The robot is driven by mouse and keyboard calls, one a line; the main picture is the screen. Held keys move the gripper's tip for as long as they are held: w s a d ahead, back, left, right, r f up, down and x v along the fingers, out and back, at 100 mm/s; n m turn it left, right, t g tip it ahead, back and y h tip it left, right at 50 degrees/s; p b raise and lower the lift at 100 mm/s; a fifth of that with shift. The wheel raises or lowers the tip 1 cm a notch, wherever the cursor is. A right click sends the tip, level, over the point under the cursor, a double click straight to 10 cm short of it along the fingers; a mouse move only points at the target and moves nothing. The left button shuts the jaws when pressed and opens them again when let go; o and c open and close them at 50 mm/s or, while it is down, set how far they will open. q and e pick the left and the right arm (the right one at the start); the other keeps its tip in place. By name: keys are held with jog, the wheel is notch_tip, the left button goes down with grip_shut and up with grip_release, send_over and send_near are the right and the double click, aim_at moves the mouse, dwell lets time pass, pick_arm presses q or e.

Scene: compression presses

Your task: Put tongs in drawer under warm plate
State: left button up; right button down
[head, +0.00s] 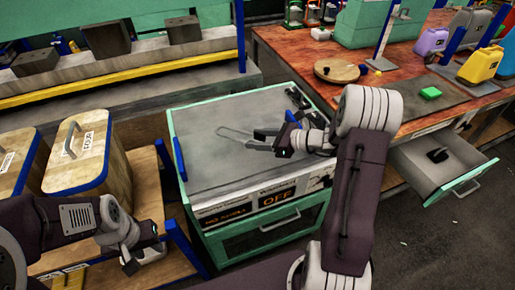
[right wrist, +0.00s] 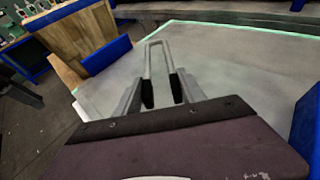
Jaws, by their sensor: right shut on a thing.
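The tongs (head: 234,132) are a thin grey U-shaped metal piece above the warm plate's grey top. They also show in the right wrist view (right wrist: 158,58), with the bend pointing away. My right gripper (head: 268,140) is shut on the tongs, low over the warm plate (head: 205,174); I cannot tell whether they touch it. The warm plate has a green rim and a front panel reading OFF. The drawer (head: 248,243) under it has a green front and a handle and looks shut. My left gripper (head: 143,262) is at the lower left, away from the plate; its jaws are unclear.
An open drawer (head: 472,177) with a dark item in it juts from the wooden workbench (head: 290,45) at the right. Wooden bins (head: 88,150) stand left of the plate. A long press bench (head: 130,80) runs behind.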

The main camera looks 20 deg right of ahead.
aim_at(258, 152)
notch_tip(258, 152, down, 4)
jog(key=shift+r+b, duration=0.15)
jog(key=shift+b, duration=0.45)
jog(key=shift+f, duration=0.25)
jog(key=c, duration=0.7)
grip_release()
